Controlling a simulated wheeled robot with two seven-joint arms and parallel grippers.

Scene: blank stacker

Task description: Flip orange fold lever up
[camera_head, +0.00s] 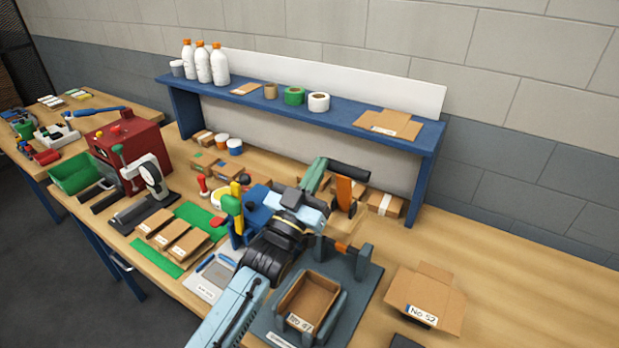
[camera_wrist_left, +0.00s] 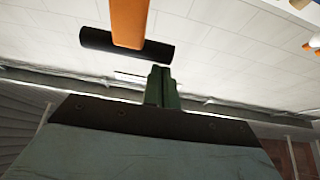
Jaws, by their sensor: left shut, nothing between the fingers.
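The orange fold lever (camera_head: 343,193) stands roughly upright behind my left gripper in the head view. In the left wrist view an orange bar (camera_wrist_left: 129,20) comes down from the top edge, in front of a black crossbar (camera_wrist_left: 100,40). My left gripper (camera_head: 328,214) is shut and empty, just in front of the lever's lower part. I cannot tell whether it touches the lever. My arm hides part of the machine. My right gripper is not in view.
A brown open carton (camera_head: 307,302) sits in the grey fixture below my gripper. Another carton (camera_head: 425,297) lies to the right. A blue shelf (camera_head: 300,111) with bottles and tape rolls stands behind.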

